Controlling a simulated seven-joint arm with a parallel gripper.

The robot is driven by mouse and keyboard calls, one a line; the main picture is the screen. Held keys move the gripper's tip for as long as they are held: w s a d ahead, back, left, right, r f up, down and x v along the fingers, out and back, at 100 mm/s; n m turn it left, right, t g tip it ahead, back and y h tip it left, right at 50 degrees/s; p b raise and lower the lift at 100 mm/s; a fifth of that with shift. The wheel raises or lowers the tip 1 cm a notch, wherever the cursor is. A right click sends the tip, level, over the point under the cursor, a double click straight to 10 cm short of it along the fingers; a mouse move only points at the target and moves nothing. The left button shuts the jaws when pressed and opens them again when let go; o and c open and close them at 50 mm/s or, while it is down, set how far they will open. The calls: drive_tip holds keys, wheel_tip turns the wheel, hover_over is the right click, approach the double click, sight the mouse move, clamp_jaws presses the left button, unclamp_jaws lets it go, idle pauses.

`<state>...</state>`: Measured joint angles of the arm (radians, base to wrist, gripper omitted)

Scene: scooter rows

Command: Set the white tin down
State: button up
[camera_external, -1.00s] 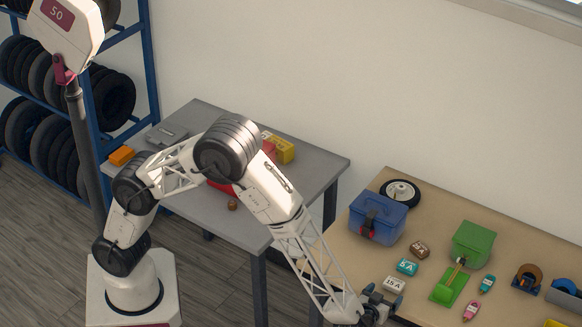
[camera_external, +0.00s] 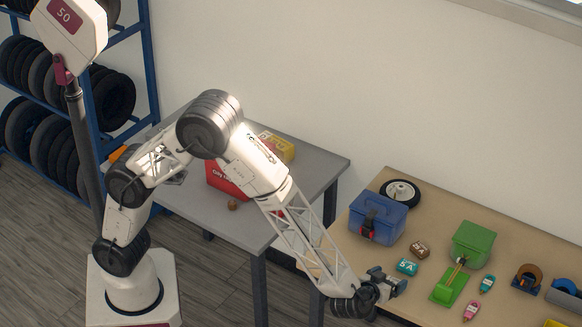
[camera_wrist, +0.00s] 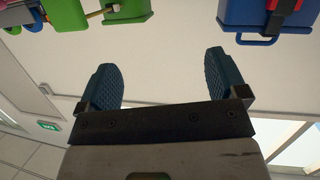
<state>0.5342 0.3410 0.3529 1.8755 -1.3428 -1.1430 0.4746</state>
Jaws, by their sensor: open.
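The white tin does not show in either current view. The external view has my gripper (camera_external: 392,284) over the spot where the small white 15A tin lay earlier. My gripper is at the near left part of the tan bench (camera_external: 345,250). In the wrist view its two blue fingers (camera_wrist: 160,75) are spread wide, with nothing held between them. A teal 5A tin (camera_external: 407,267) and a brown tin (camera_external: 419,249) lie just beyond the gripper.
A blue toolbox (camera_external: 377,220) stands at the bench's left, near a small wheel (camera_external: 400,192). A grey table (camera_external: 315,165) holds a red box (camera_external: 226,179).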

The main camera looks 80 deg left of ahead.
drive_tip(key=s+a+r+m+h, duration=0.1)
drive_tip(key=a+r+h, duration=0.2)
drive_tip(key=r, duration=0.3)
drive_tip(key=s+a+r+m+h, duration=0.1)
drive_tip(key=a+r+m+h, duration=0.15)
drive_tip(key=r, duration=0.35)
drive_tip(key=s+a+r+m+g+h, duration=0.1)
drive_tip(key=s+a+r+m+h, duration=0.1)
drive_tip(key=s+a+r+h, duration=0.45)
drive_tip(key=s+a+m+g+y, duration=0.1)
drive_tip(key=s+a+g, duration=0.2)
drive_tip(key=s, duration=1)
drive_tip(key=s+a+r+m+g+y, duration=0.1)
drive_tip(key=s+a+g, duration=0.2)
drive_tip(key=s+a, duration=0.4)
drive_tip(key=s+a+r+m+g+y, duration=0.1)
drive_tip(key=s+a, duration=0.4)
drive_tip(key=s, duration=1.5)
drive_tip(key=shift+a+r+g, duration=0.2)
drive_tip(key=shift+a+g, duration=0.15)
drive_tip(key=shift+g, duration=0.55)
drive_tip(key=shift+s, duration=0.1)
drive_tip(key=c, duration=0.3)
